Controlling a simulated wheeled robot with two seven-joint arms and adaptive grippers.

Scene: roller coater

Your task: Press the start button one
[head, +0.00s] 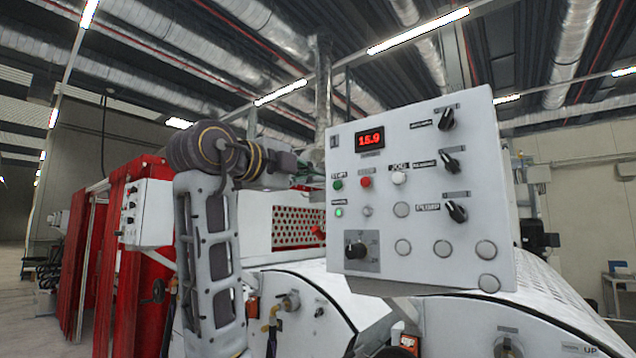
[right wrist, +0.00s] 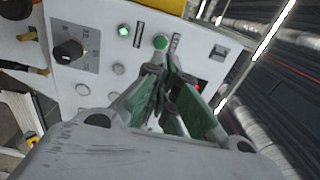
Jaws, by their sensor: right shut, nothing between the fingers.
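The white control panel (head: 460,255) has a green start button (head: 338,184) under a small label at its upper left. In the right wrist view this green button (right wrist: 160,42) shows just beyond the fingertips. My right gripper (head: 308,174) is shut and empty at the panel's left edge, at about the button's height. In the right wrist view its closed fingers (right wrist: 166,68) point at the panel, close to the green button. I cannot tell whether they touch it. My left gripper is not in view.
A red button (head: 365,182) and a white button (head: 399,178) sit right of the green one. A lit green lamp (head: 339,212) is below it. A red display (head: 369,141) is above. Black knobs (head: 457,211) line the right side. A smaller white box (head: 148,213) stands left.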

